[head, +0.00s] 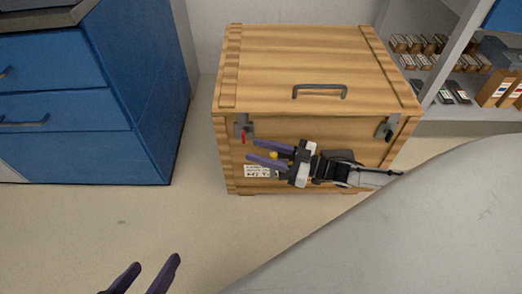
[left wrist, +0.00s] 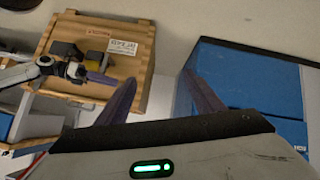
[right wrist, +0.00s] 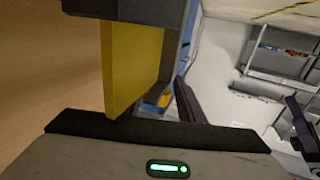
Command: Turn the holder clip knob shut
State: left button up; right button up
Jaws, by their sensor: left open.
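A wooden crate (head: 320,70) has a grey clip with a red tab (head: 243,136) at its front left and another grey clip (head: 387,128) at its front right. A yellow part (head: 273,155) on the crate front shows between my right gripper's fingers in the head view; it looks like the knob, but I cannot be sure. My right gripper (head: 250,150) is open before the crate; contact is unclear. My left gripper (head: 157,260) is open and empty, well away from the crate.
A blue drawer cabinet (head: 70,100) stands left of the crate. A shelf with small boxes (head: 430,62) stands at the right. A large pale grey surface (head: 430,230) covers the lower right. Bare floor (head: 120,220) lies between cabinet and crate.

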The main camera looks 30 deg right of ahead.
pick_arm(q)
jog(key=shift+s+a+f+g+y+p, duration=0.2)
jog(key=shift+a+f+p, duration=0.1)
jog(key=shift+f+p, duration=0.2)
jog(key=shift+s+a+f+g+y+p, duration=0.1)
jog(key=shift+a+f+g+y+p, duration=0.15)
jog(key=shift+f+p, duration=0.2)
pick_arm(e)
jog(key=v, duration=1)
jog(key=shift+s, duration=0.15)
pick_arm(q)
jog(key=shift+w+r, duration=0.1)
jog(key=shift+r, duration=0.15)
